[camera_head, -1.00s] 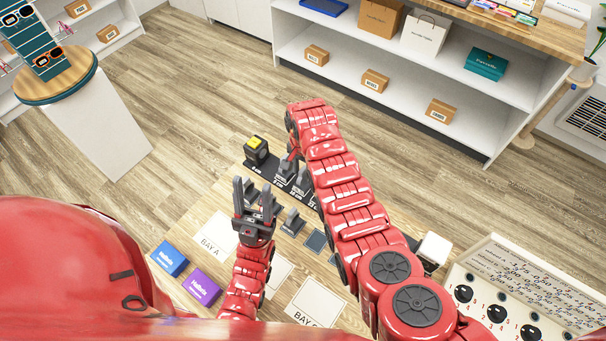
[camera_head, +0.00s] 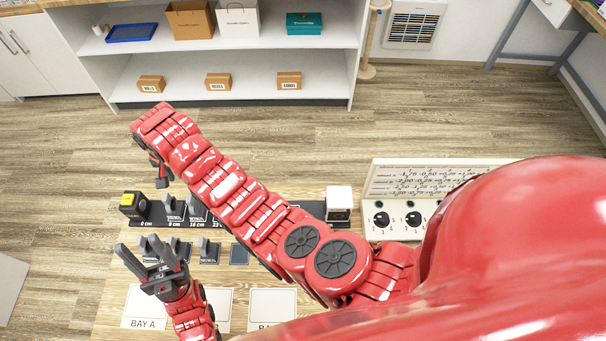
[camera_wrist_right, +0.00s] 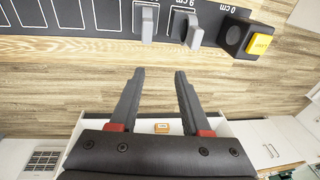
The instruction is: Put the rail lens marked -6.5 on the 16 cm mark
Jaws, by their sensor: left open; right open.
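The dark rail (camera_head: 234,216) lies across the table, with marks 0, 9, 16 and 23 cm readable. Grey rail lenses stand on it near 9 cm (camera_head: 174,208) and 16 cm (camera_head: 196,210); two show in the right wrist view (camera_wrist_right: 145,22). Another grey lens (camera_head: 208,250) stands in front of the rail, and one behind my left gripper is partly hidden. I cannot read -6.5 on any lens. My left gripper (camera_head: 136,243) is open and empty in front of the rail. My right gripper (camera_head: 160,170) is open and empty beyond the rail, also in the right wrist view (camera_wrist_right: 159,72).
A black box with a yellow face (camera_head: 133,205) stands at the rail's 0 cm end. A white block (camera_head: 339,204) is at the right end. A dial panel (camera_head: 400,218) stands right of it. White cards, one reading BAY A (camera_head: 143,312), lie in front. My right arm covers part of the rail.

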